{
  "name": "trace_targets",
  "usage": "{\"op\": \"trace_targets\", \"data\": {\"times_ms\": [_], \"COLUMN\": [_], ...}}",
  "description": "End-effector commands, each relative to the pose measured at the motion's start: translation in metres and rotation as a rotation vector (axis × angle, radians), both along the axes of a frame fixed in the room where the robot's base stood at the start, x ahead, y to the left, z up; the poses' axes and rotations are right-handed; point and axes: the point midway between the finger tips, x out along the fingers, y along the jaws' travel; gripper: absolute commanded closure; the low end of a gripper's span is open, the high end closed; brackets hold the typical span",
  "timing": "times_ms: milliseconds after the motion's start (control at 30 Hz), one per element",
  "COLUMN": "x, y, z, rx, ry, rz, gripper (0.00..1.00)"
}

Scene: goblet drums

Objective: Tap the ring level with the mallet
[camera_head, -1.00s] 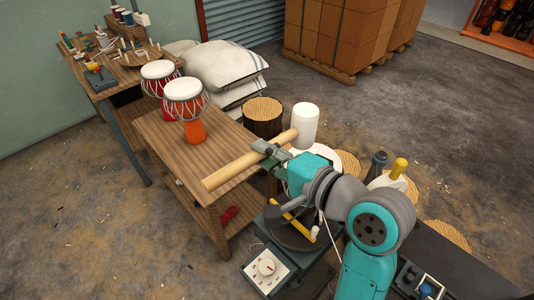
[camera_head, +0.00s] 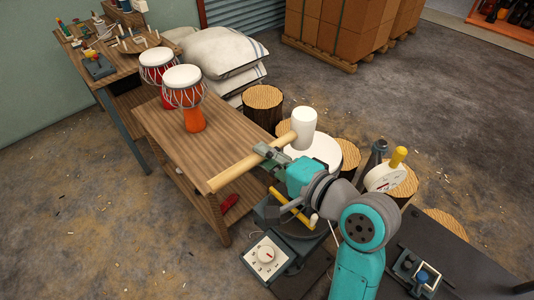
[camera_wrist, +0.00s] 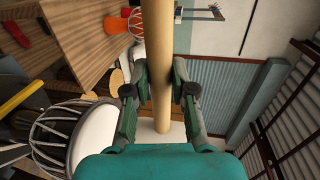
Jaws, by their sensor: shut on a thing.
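My gripper (camera_head: 268,152) is shut on the wooden handle of the mallet (camera_head: 238,171). The mallet's white cylindrical head (camera_head: 303,122) is at the right end of the handle, above the far side of a white drumhead (camera_head: 322,146). The handle (camera_wrist: 157,70) also shows between my fingers in the wrist view. The drum on the stand shows in the wrist view, with its white head (camera_wrist: 95,138) and a ring with lacing (camera_wrist: 55,130). My arm hides much of this drum in the head view. I cannot tell whether the ring is level or the mallet touches it.
A dial box (camera_head: 264,254) is in front of the stand. Sacks (camera_head: 220,55) lie behind.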

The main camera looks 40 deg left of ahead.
Motion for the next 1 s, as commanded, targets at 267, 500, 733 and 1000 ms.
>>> {"op": "trace_targets", "data": {"times_ms": [267,500,733,1000], "x": [0.0,-0.001,0.0,0.0], "y": [0.0,0.0,0.0,0.0], "z": [0.001,-0.036,-0.073,-0.053], "rx": [0.001,-0.004,0.001,0.003], "ry": [-0.002,0.007,-0.001,-0.005], "rz": [0.0,0.001,0.0,0.0], "gripper": [1.0,1.0,1.0,1.0]}}
